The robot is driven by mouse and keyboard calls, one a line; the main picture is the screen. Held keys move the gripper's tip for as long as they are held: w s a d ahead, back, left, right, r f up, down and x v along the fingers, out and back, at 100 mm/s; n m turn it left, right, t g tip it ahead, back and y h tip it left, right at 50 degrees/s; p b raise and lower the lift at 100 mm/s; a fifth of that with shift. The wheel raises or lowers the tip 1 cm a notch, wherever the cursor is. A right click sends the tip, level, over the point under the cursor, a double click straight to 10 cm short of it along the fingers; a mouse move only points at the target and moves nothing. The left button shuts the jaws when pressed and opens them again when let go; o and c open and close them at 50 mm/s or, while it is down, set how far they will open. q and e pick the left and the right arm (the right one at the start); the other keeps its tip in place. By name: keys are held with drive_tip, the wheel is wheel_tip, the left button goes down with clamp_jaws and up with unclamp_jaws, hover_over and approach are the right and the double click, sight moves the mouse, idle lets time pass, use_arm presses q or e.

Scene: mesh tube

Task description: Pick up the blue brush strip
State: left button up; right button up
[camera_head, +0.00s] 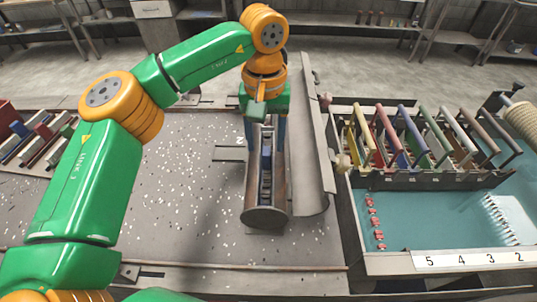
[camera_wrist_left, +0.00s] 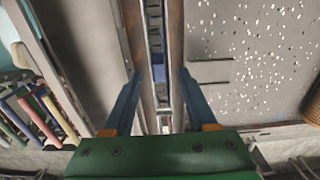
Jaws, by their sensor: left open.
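A narrow strip with dark and blue-grey segments (camera_head: 265,172) lies lengthwise in an open half-tube (camera_head: 264,217) on the table. It also shows in the wrist view (camera_wrist_left: 157,60). I cannot tell whether it is the blue brush strip. My left gripper (camera_head: 265,135) points down over the far end of the half-tube. In the wrist view its two blue fingers (camera_wrist_left: 159,80) are apart, one on each side of the tube. My arm hides the tube's far end. My right gripper is not in view.
A curved grey panel (camera_head: 308,130) lies right of the tube. More strips (camera_head: 38,140) lie at far left. White flecks cover the table.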

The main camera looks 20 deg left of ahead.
sight(266, 150)
use_arm(q)
wheel_tip(266, 150, down, 4)
drive_tip(key=shift+r+p, duration=0.1)
drive_tip(key=shift+p, duration=0.4)
drive_tip(key=shift+w+f, duration=0.2)
drive_tip(key=shift+w, duration=0.1)
drive_tip(key=shift+s+r, duration=0.15)
drive_tip(key=shift+s, duration=0.1)
clamp_jaws()
drive_tip(key=shift+w, duration=0.1)
